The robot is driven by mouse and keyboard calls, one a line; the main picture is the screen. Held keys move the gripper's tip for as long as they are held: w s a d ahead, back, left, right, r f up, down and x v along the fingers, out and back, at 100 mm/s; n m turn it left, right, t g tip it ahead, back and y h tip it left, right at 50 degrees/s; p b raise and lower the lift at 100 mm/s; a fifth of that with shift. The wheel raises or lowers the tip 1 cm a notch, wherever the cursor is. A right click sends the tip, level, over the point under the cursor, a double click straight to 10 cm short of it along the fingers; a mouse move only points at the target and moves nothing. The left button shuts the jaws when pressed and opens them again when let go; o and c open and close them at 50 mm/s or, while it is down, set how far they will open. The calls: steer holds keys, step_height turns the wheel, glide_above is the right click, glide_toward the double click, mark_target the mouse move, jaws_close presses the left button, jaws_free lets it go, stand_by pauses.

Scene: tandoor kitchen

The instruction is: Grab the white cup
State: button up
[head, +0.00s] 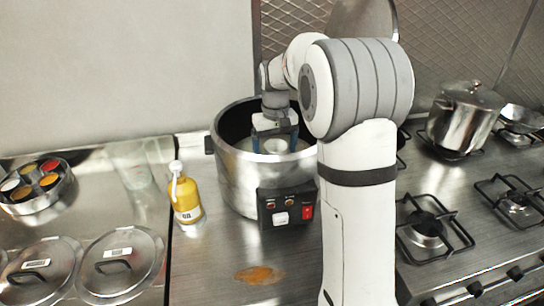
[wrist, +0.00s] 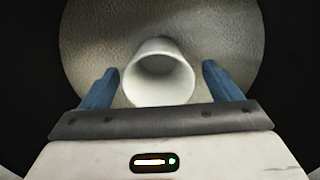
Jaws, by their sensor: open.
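The white cup (wrist: 160,80) shows in the wrist view with its open mouth facing the camera, inside the metal cooker. In the head view the cup (head: 276,146) is a small white shape between my fingers. My gripper (wrist: 161,88) is open, with one blue finger on each side of the cup and a visible gap on both sides. In the head view my gripper (head: 275,141) reaches down into the large steel cooker (head: 236,178). My arm hides part of the cooker's right side.
The cooker's rim and walls surround my gripper. A yellow bottle (head: 185,195) stands left of the cooker. Steel lids (head: 122,264) and a round spice tray (head: 36,203) lie further left. A gas stove with a steel pot (head: 462,116) is at right. A brown stain marks the front counter.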

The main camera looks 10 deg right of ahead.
steer(key=shift+f, duration=1.5)
steer(key=shift+s, duration=0.1)
steer(key=shift+c, duration=0.2)
steer(key=c, duration=1)
